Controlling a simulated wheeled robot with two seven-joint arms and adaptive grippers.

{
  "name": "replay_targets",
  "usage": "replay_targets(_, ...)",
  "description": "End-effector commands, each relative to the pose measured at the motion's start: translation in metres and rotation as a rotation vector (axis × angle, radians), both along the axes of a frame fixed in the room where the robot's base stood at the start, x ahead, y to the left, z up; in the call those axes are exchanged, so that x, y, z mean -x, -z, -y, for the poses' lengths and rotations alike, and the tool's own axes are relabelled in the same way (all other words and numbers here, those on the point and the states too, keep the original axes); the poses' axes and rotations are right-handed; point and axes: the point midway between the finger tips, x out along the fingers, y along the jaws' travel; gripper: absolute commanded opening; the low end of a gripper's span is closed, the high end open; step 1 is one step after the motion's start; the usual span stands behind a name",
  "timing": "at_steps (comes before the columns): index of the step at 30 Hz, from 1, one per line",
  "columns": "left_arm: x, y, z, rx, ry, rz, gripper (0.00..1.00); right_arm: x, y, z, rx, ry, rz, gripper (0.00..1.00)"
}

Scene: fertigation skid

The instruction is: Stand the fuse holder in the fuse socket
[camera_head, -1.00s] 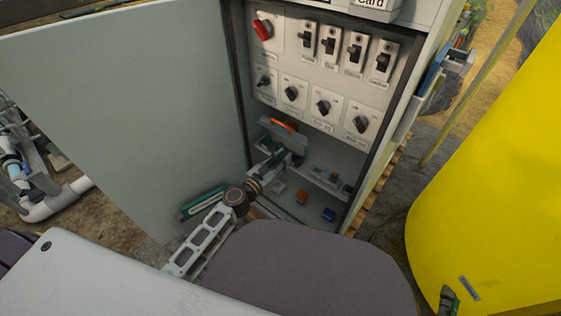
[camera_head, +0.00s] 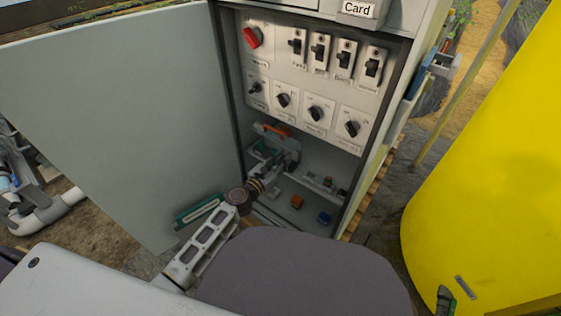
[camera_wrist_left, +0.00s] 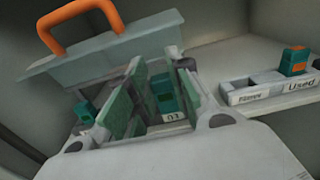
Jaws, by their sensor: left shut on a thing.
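My left gripper (camera_wrist_left: 155,100) reaches into the lower part of the open cabinet. Its fingers, with green pads, are shut on a teal fuse holder (camera_wrist_left: 163,90) with an orange mark. A small label (camera_wrist_left: 172,116), seemingly "03", shows just below the holder. I cannot tell whether the holder's foot is inside a socket; the fingers and gripper body hide it. In the head view the left gripper (camera_head: 280,155) is small, under a grey panel with an orange handle (camera_head: 275,131). Another teal piece (camera_wrist_left: 85,112) shows left of the fingers.
The grey panel (camera_wrist_left: 120,45) with its orange handle rises close behind the fingers. A tray labelled "Used" (camera_wrist_left: 265,92) holds a teal-orange holder (camera_wrist_left: 295,62). Switches and knobs (camera_head: 315,110) line the cabinet above. The door (camera_head: 120,120) stands open left; a yellow tank (camera_head: 490,170) stands right.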

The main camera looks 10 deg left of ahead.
Motion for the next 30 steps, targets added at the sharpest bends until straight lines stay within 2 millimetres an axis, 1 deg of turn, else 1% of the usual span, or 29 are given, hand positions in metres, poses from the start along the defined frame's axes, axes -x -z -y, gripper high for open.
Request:
replay_targets(18, -0.021, 0.000, 0.008, 0.000, -0.001, 0.000, 0.02, 0.002, 0.004, 0.003, 0.012, -0.011, -0.001, 0.40)
replay_targets(30, -0.026, 0.000, 0.010, 0.000, -0.001, 0.000, 0.02, 0.001, 0.004, 0.002, 0.006, -0.006, 0.001, 0.40)
